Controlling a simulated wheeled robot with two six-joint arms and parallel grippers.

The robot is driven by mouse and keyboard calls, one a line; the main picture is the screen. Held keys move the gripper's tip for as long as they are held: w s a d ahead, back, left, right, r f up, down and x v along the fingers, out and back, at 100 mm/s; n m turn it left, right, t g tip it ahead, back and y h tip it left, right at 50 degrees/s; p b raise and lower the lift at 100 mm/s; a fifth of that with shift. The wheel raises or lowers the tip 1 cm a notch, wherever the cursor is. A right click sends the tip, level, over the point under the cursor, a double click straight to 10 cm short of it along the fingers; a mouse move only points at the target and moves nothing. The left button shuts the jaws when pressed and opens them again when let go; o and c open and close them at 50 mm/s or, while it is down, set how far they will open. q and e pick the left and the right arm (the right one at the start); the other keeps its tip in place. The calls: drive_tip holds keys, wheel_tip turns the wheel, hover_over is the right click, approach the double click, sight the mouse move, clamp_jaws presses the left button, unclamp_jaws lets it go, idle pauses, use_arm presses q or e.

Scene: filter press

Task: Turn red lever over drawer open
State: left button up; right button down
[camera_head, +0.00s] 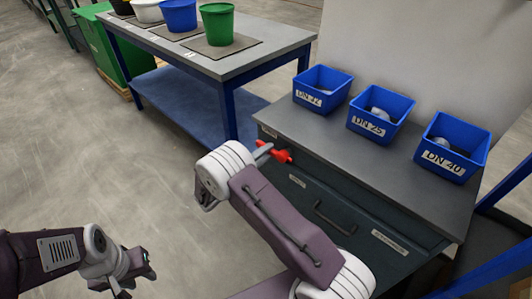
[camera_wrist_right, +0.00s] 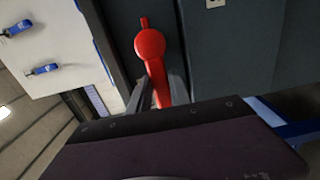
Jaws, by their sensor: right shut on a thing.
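The red lever (camera_head: 280,156) is mounted on the front of the dark grey drawer cabinet (camera_head: 403,239), near its upper left corner. In the right wrist view the lever (camera_wrist_right: 150,43) shows a round red hub and a handle reaching down between the fingers. My right gripper (camera_wrist_right: 158,90) is shut on the lever's handle; its fingers lie on both sides of it. In the head view my right arm hides part of the cabinet front. My left gripper (camera_head: 150,268) is at the lower left, apart from the cabinet; its fingers are too small to tell open or shut.
Three blue bins (camera_head: 322,88) stand on the cabinet's grey top. The drawer handle (camera_head: 334,218) is to the right of my right arm. A table (camera_head: 262,52) with several buckets stands behind. The floor (camera_head: 80,150) at left is clear.

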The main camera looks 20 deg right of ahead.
drive_tip(key=c, duration=1.2)
unclamp_jaws()
drive_tip(key=p+v, duration=0.2)
drive_tip(key=v, duration=0.7)
drive_tip(key=shift+p, duration=0.3)
